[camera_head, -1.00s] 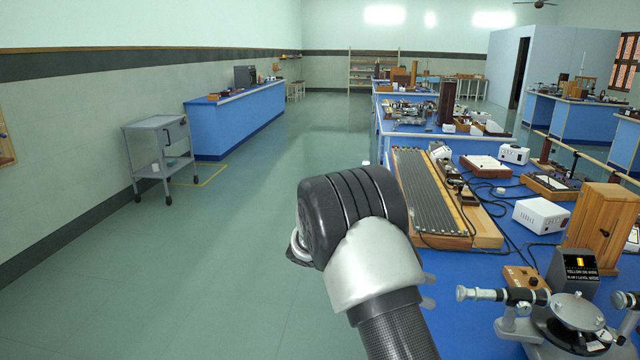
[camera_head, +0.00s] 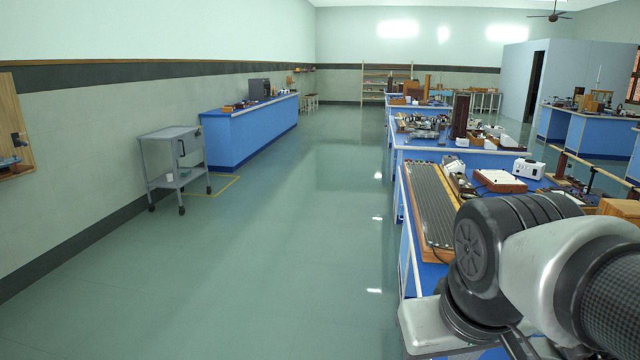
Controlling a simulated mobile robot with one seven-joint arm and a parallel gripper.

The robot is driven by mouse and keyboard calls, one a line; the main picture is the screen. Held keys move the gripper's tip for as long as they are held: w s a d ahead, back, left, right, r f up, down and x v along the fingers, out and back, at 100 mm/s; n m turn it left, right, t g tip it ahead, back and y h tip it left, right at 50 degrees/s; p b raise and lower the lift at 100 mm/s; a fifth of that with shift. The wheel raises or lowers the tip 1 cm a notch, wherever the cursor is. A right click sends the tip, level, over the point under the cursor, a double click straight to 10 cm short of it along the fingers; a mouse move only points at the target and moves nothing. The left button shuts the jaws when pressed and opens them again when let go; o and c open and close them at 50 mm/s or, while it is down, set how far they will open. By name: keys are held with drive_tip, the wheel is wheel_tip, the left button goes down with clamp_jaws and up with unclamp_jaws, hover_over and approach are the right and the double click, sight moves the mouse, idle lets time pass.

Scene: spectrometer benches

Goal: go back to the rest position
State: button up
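My arm fills the lower right of the head view, in front of the near blue bench (camera_head: 404,240). Its dark ribbed joint and silver links cover part of that bench. The arm bends down toward the bottom edge of the picture. I cannot make out the fingers of my gripper, so whether it holds anything is hidden.
A grey trolley (camera_head: 176,180) stands by the left wall, near a blue counter (camera_head: 250,135). Open green floor (camera_head: 270,270) lies between the wall and the benches. A long ribbed board (camera_head: 430,205) and a white box (camera_head: 528,168) lie on the near bench.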

wheel_tip(320, 180, up, 15)
drive_tip(key=s+a+t+p, duration=0.1)
drive_tip(key=p, duration=1.3)
drive_tip(key=shift+f+m, duration=0.2)
drive_tip(key=shift+m, duration=0.2)
